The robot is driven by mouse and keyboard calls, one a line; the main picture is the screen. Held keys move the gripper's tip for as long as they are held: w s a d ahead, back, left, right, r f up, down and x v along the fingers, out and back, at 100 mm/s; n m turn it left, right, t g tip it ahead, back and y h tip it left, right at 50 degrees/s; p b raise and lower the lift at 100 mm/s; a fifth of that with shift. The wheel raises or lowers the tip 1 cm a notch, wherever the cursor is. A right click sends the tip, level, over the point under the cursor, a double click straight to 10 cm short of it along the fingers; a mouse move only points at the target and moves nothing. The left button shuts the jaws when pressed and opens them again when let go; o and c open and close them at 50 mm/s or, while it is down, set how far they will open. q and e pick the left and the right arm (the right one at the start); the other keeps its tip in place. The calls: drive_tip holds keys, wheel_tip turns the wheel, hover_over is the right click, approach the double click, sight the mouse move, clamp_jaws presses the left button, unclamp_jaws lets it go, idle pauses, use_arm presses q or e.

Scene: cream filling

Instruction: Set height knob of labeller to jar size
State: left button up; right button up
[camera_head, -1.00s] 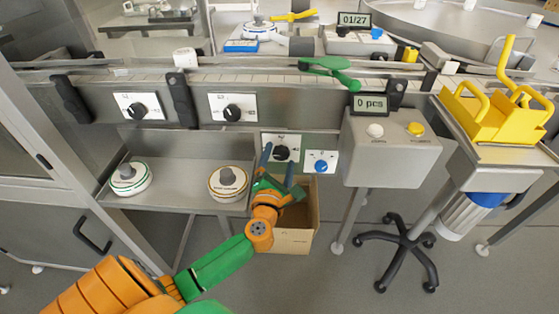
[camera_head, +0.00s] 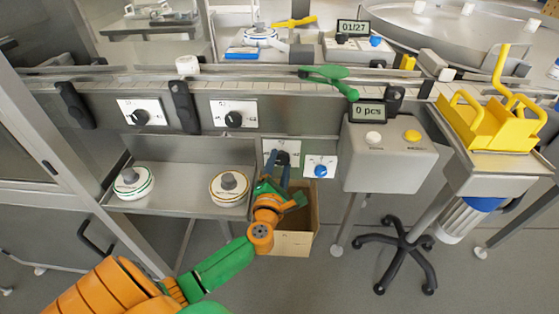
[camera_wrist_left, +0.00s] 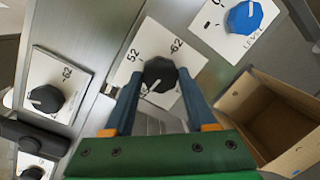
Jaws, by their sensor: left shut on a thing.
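The black knob (camera_head: 283,158) is on a white plate (camera_head: 296,147) on the machine front. In the left wrist view the black knob (camera_wrist_left: 159,72) shows up close, with "52" and "62" legible on its plate (camera_wrist_left: 148,46). A white pointer mark on the knob points to the lower left, partly toward a label that a finger covers. My left gripper (camera_wrist_left: 160,84) has its blue fingers on opposite sides of the knob, shut on it; in the head view the left gripper (camera_head: 278,162) comes up from below. My right gripper is not in view.
A blue knob (camera_head: 321,171) is on its own plate close on the right. An open cardboard box (camera_head: 292,243) stands below. Two more black knobs (camera_head: 140,118) (camera_head: 234,119) are on the left. A grey counter box (camera_head: 390,160) reads "0 pcs".

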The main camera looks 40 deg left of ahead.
use_arm(q)
drive_tip(key=m+p, duration=0.1)
drive_tip(key=p, duration=0.1)
drive_tip(key=m+p, duration=0.4)
drive_tip(key=shift+r+g, duration=0.3)
drive_tip(key=shift+g, duration=0.1)
drive_tip(key=m+p, duration=0.2)
drive_tip(key=shift+d+m, duration=0.1)
drive_tip(key=shift+m, duration=0.2)
drive_tip(key=m+p, duration=0.2)
drive_tip(key=m, duration=0.1)
drive_tip(key=shift+d+f+m+g, duration=0.1)
drive_tip(key=shift+f+m+g, duration=0.05)
drive_tip(key=shift+m+g, duration=0.25)
drive_tip(key=shift+w+f+m+y+p, duration=0.1)
drive_tip(key=shift+m+y+p, duration=0.55)
drive_tip(key=shift+m, duration=1.15)
drive_tip(key=o, duration=1.4)
drive_tip(key=shift+c, duration=0.2)
drive_tip(key=shift+g, duration=0.3)
